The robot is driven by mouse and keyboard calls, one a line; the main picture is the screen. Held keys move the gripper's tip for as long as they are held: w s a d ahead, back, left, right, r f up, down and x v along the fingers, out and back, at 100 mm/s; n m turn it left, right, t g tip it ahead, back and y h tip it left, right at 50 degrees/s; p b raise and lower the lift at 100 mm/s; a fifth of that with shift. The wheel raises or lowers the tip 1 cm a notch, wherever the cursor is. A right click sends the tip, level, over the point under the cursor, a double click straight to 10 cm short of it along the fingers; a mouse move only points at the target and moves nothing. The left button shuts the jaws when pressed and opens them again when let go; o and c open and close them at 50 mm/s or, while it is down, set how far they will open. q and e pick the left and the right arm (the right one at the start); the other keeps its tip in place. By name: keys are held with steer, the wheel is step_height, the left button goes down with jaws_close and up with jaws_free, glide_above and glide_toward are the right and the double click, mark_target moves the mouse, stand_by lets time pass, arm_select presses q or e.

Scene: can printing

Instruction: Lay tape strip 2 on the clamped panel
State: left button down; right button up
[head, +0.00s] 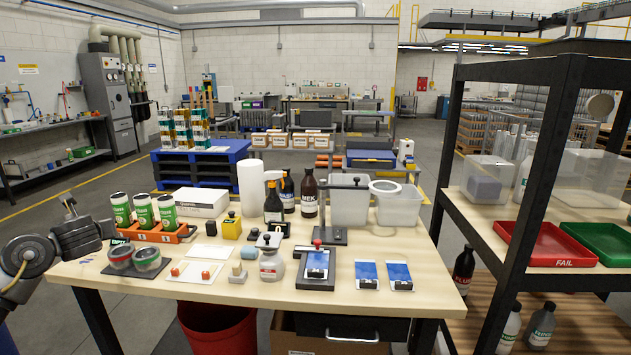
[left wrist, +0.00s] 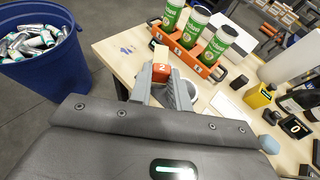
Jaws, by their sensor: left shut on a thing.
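My left gripper (left wrist: 161,84) is shut on an orange-red tab marked 2 (left wrist: 161,72), with a pale piece at its upper end; I take it to be tape strip 2. In the head view my left gripper (head: 82,236) is over the table's left end; its fingertips and the tab cannot be made out there. The clamped panel (head: 317,262), blue and white, lies on a dark fixture (head: 317,283) at the table's front middle, beneath a red-knobbed clamp (head: 318,243). The gripper is well left of it. My right gripper is not in view.
An orange rack (head: 157,235) holds green-white cans behind. Two loose panels (head: 367,272) lie right of the fixture. The table's front right is clear.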

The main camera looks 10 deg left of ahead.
arm_select(q)
steer(key=w+a+f+n+g+y, duration=0.25)
steer(key=a+f+n+g, duration=0.2)
steer(key=f, duration=0.65)
steer(key=s+f+y, duration=0.1)
steer(key=s+f, duration=0.8)
steer(key=s, duration=0.3)
steer(key=w+d+r+m+t+h, duration=0.2)
steer(key=w+d+r, duration=0.15)
steer(key=d, duration=0.45)
steer(key=w+d+r+m+t+h, duration=0.2)
steer(key=d+r, duration=0.2)
steer(key=d, duration=0.5)
steer(key=w+d+r+m+t+h, duration=0.1)
steer(key=w+d+r+m+t, duration=0.15)
steer(key=d, duration=0.55)
steer(key=s+d+r+m+h, duration=0.3)
steer(key=s+d+r, duration=0.1)
steer(key=d, duration=0.6)
steer(key=s+d+r+m+t+h, duration=0.1)
steer(key=s+d+r+m+h, duration=0.2)
steer(key=d, duration=0.7)
step_height(320, 180, up, 2)
steer(key=shift+s+d+r+h, duration=0.15)
steer(key=shift+s+d+h, duration=0.15)
steer(key=shift+h, duration=0.25)
